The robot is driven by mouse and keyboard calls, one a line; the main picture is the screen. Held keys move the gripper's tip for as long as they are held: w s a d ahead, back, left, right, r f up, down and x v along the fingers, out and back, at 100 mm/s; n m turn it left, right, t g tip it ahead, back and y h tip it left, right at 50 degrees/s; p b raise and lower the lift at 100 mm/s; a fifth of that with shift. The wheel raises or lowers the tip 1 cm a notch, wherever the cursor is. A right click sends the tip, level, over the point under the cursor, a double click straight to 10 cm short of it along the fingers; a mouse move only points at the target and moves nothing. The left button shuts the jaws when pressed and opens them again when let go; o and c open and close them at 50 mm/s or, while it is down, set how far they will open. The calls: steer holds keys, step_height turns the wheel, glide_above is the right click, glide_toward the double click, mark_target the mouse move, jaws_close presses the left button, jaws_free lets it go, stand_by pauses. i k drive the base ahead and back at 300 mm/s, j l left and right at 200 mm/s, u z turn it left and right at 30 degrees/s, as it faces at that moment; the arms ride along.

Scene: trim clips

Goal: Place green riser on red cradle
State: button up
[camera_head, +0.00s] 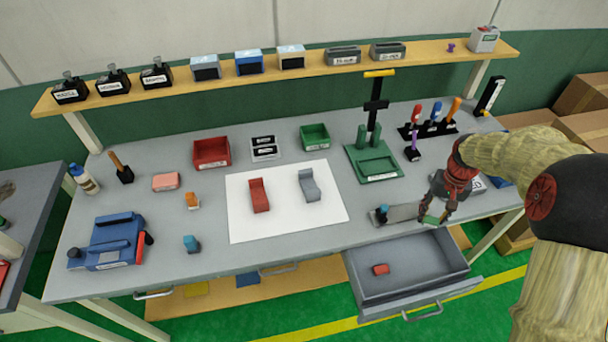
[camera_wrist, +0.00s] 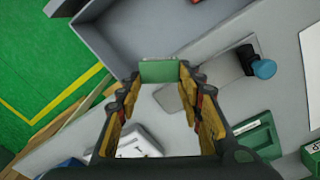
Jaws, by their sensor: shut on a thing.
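My gripper (camera_head: 436,212) is at the right front of the bench, above its front edge near the open drawer. It is shut on the green riser (camera_head: 432,219), a small green block. In the wrist view the green riser (camera_wrist: 160,71) sits between the fingertips (camera_wrist: 158,78), with its flat face showing. The red cradle (camera_head: 259,195), an L-shaped red piece, stands on the left part of the white mat (camera_head: 240,229), well to the left of my gripper. A similar grey piece (camera_head: 310,186) stands to its right. Nothing lies on the red cradle.
The open drawer (camera_head: 369,254) holds a small red block (camera_head: 380,269). A grey plate with a blue-capped item (camera_head: 382,213) lies left of my gripper. Mat space around the cradle is free.

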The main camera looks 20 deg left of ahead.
mark_target(258, 196)
steer(key=i+j+u, duration=0.15)
steer(key=j, duration=0.25)
steer(key=i+j+u, duration=0.1)
steer(key=j, duration=0.25)
steer(key=i+j+u, duration=0.3)
steer(key=i+j, duration=0.15)
steer(key=j, duration=0.2)
